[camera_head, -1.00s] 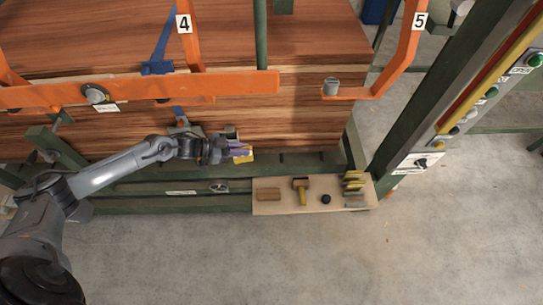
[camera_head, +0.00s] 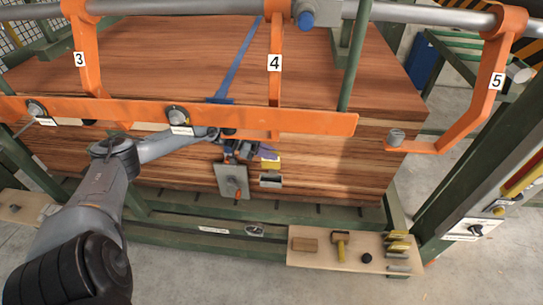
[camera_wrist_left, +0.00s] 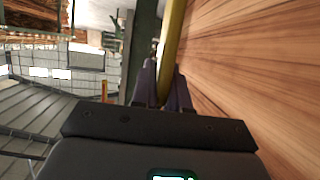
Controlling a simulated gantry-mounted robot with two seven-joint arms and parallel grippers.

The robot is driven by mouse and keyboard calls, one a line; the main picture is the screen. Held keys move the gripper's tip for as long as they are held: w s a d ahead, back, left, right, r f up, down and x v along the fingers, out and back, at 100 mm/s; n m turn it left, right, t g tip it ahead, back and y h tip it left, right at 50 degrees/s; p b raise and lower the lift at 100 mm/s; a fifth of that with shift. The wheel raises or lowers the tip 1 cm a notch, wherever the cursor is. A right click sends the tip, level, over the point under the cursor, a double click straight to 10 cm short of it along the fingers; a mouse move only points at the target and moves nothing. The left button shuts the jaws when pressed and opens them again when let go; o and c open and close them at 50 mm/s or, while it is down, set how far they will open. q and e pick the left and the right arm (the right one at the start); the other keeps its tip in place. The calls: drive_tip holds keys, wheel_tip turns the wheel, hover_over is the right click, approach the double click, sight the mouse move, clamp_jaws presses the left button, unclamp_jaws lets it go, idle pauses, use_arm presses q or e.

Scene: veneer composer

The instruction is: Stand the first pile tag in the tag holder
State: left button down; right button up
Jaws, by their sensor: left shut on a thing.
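My left gripper (camera_head: 262,153) is in front of the veneer pile's face, shut on a yellow tag (camera_head: 271,163). In the left wrist view the yellow tag (camera_wrist_left: 172,38) stands between the two dark fingers (camera_wrist_left: 163,85), seen nearly edge-on beside the wood. A small grey box-like piece, seemingly the tag holder (camera_head: 270,181), sits on the pile's front just below the tag. The tag looks just above it; any contact cannot be told. My right gripper is not in view.
A grey plate with a knob (camera_head: 231,181) is left of the holder. An orange beam (camera_head: 300,122) crosses above the gripper. A wooden shelf (camera_head: 320,259) below carries a block, a mallet, a dark round piece and several yellow tags (camera_head: 398,238).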

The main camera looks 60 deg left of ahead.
sight(270, 168)
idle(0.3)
use_arm(q)
drive_tip(key=shift+f+b, duration=1.45)
drive_tip(key=shift+f, duration=0.65)
drive_tip(key=shift+f, duration=0.25)
drive_tip(key=shift+f+b, duration=0.95)
drive_tip(key=shift+f, duration=0.15)
drive_tip(key=shift+f+b, duration=0.45)
drive_tip(key=shift+f, duration=0.1)
drive_tip(key=shift+f+b, duration=0.55)
drive_tip(key=shift+f, duration=0.15)
